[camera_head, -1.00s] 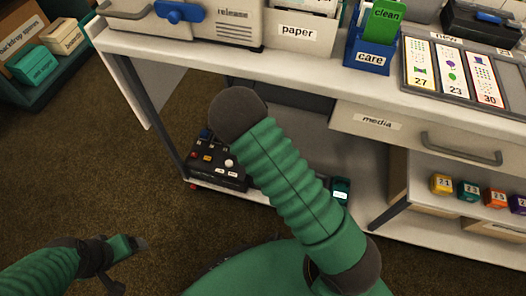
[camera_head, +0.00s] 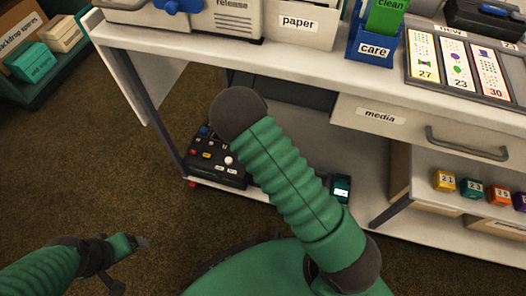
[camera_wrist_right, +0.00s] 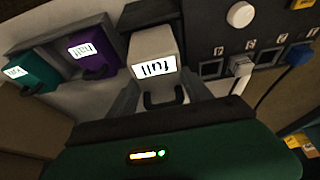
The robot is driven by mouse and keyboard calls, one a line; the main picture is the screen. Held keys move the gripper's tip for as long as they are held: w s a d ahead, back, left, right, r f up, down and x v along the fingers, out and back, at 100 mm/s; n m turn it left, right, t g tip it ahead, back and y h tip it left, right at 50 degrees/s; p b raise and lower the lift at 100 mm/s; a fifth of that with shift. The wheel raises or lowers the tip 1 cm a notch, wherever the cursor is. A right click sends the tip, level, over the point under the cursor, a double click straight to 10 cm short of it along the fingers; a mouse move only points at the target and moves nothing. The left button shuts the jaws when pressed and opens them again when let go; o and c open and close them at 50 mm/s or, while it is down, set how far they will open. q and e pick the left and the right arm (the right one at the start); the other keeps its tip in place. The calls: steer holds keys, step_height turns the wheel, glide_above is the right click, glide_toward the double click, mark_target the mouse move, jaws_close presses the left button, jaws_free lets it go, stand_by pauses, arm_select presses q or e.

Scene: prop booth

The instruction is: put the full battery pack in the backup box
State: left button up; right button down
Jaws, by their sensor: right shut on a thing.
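In the right wrist view a white battery pack (camera_wrist_right: 154,52) with a lit label, upside down, that seems to read "full" and a dark handle stands in a dark bay. My right gripper (camera_wrist_right: 165,98) is shut on this pack, its fingers on either side of the handle end. In the head view my right gripper is hidden behind my own arm. A purple pack (camera_wrist_right: 92,55) and a teal pack (camera_wrist_right: 32,75) stand to the left, their labels hard to read. My left gripper (camera_head: 141,243) is low at the left, away from the desk; its jaw gap is unclear. I cannot identify the backup box.
A panel with a white knob (camera_wrist_right: 240,14) and several sockets, some with plugs and a cable, is close on the right. In the head view a black button box (camera_head: 214,158) and a teal pack with a lit label (camera_head: 341,188) sit low under the desk (camera_head: 285,75).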

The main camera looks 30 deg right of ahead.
steer(key=shift+w+f+b, duration=0.1)
steer(key=shift+f+b, duration=0.95)
steer(key=shift+f, duration=0.85)
steer(key=shift+f, duration=0.15)
steer(key=shift+c, duration=1.9)
jaws_free()
steer(key=p+v, duration=1)
steer(key=v, duration=0.6)
steer(key=shift+s+a+r, duration=0.2)
steer(key=shift+s+r, duration=0.05)
steer(key=shift+r, duration=0.05)
